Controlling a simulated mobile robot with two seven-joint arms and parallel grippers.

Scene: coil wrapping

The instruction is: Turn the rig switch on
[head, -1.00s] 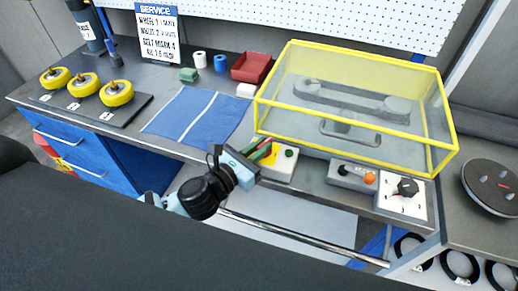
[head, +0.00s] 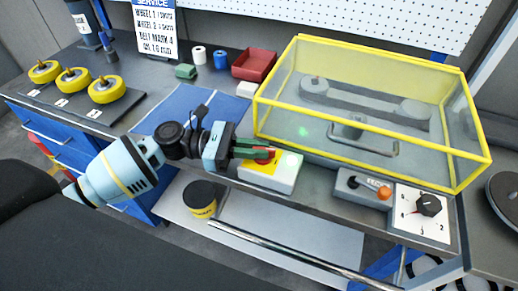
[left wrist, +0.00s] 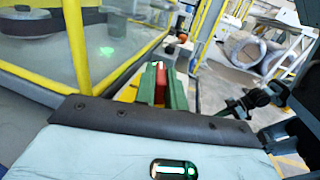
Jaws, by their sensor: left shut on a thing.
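The rig switch is a white box (head: 284,182) with a yellow plate, at the bench's front edge before the clear cover. Its red handle (head: 262,155) is between the green fingers of my left gripper (head: 266,154), which is shut on it. In the left wrist view the red handle (left wrist: 162,84) shows between the fingers of my left gripper (left wrist: 162,92). The handle's exact position is partly hidden by the fingers. My right gripper is not in view.
A yellow-framed clear cover (head: 372,140) with a handle encloses a belt and pulleys behind the switch. A lever box (head: 362,187) and a dial (head: 428,206) stand to the right. A blue mat (head: 185,118) and yellow wheels (head: 106,90) lie to the left.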

